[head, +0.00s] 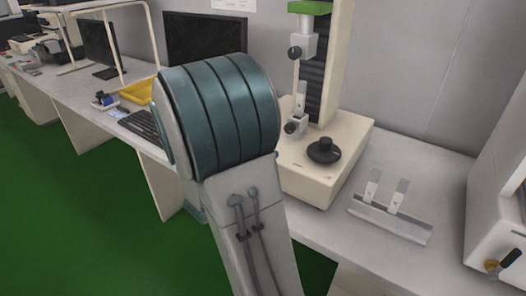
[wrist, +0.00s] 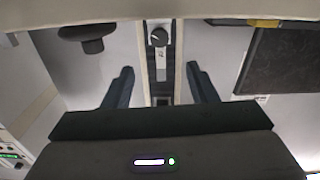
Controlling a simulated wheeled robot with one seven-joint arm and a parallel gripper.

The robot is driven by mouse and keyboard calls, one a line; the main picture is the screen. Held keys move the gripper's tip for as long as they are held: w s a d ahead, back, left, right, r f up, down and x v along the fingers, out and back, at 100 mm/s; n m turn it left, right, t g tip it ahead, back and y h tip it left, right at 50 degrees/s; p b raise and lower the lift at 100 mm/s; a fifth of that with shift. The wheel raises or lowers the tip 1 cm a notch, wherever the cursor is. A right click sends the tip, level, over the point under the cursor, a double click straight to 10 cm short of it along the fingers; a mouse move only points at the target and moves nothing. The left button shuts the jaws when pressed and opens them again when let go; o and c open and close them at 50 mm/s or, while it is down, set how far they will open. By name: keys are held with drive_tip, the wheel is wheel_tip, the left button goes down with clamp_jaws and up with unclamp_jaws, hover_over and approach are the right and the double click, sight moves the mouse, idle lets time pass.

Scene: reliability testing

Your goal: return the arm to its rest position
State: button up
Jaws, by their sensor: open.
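My arm, with its teal ribbed joint, fills the middle of the head view, and my gripper is hidden there. In the wrist view my gripper (wrist: 162,84) shows two dark fingers spread wide apart. Nothing is held between them. Beyond the fingers stands the testing machine, with its dark knob (wrist: 158,37) and a pale metal piece beside it; the gap to them is hard to judge.
The testing machine's cream base (head: 345,170) stands close right of my arm, with a pale strip (head: 300,97) upright at its lower grip. A metal rack (head: 390,222) holds two strips. A monitor (head: 205,37), keyboard (head: 143,125) and yellow tray (head: 136,91) lie left. Green floor is clear.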

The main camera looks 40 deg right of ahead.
idle(0.3)
drive_tip(key=w+a+r+n+t+y+p, duration=0.3)
drive_tip(key=w+a+n+y, duration=0.1)
drive_tip(key=a+y, duration=0.4)
drive_tip(key=w+a+r+n+t+y+p, duration=0.2)
drive_tip(key=w+a+n+t+y+p, duration=0.15)
drive_tip(key=a+y, duration=0.4)
drive_tip(key=s+a+r+n+g+y+p, duration=0.3)
drive_tip(key=s+a+n+g+p, duration=0.15)
drive_tip(key=s+a, duration=0.4)
drive_tip(key=s+r+n+g+h+p, duration=0.1)
drive_tip(key=s+g, duration=0.3)
drive_tip(key=s, duration=0.6)
drive_tip(key=shift+s+r+n+p, duration=0.3)
drive_tip(key=shift+s+r+n, duration=0.1)
drive_tip(key=shift+r+n, duration=0.15)
